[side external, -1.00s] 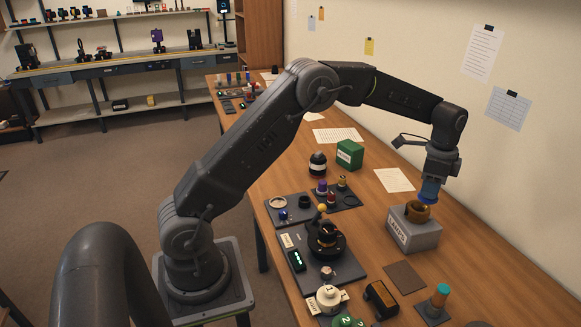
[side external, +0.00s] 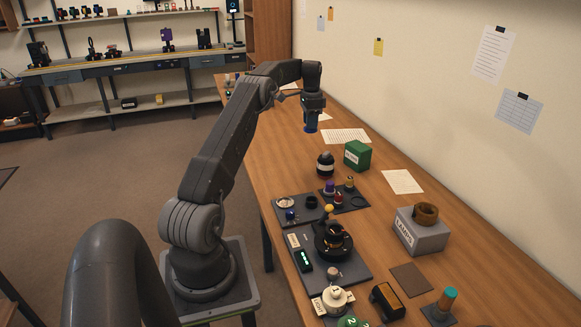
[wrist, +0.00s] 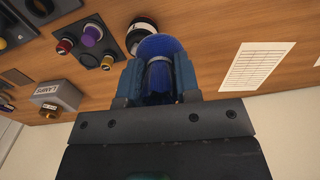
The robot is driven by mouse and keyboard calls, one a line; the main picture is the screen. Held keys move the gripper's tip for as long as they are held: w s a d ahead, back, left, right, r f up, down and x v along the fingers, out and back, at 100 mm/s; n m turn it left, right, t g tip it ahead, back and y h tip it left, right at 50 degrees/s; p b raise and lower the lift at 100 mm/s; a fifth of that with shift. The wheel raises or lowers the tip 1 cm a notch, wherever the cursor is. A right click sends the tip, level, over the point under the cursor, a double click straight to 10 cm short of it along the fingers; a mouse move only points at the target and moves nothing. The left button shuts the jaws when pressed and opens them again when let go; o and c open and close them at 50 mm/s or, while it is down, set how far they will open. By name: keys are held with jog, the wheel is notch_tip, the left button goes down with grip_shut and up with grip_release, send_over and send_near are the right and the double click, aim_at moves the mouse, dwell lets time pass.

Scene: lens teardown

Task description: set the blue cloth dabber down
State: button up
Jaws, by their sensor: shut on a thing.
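My gripper (side external: 311,122) is shut on the blue cloth dabber (side external: 310,129). It holds the dabber in the air, high over the far part of the wooden table. In the wrist view the blue dabber (wrist: 158,82) sits between the two fingers of my gripper (wrist: 157,78). Its rounded blue end points away from the wrist. Part of the dabber is hidden by the fingers.
A grey LAMPS box (side external: 421,235) bears a brown ring (side external: 426,214). A green box (side external: 357,155), a black bottle (side external: 325,164) and dark trays (side external: 293,216) of small parts stand nearer than my gripper. White paper (side external: 345,136) lies on the table.

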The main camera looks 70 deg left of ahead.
jog(key=s+a+n, duration=0.1)
jog(key=s+a, duration=0.4)
jog(key=s, duration=0.1)
jog(key=f, duration=1.1)
jog(key=shift+w+f, duration=0.2)
jog(key=shift+f, duration=2.2)
jog(key=shift+f, duration=0.1)
jog(key=o, duration=0.9)
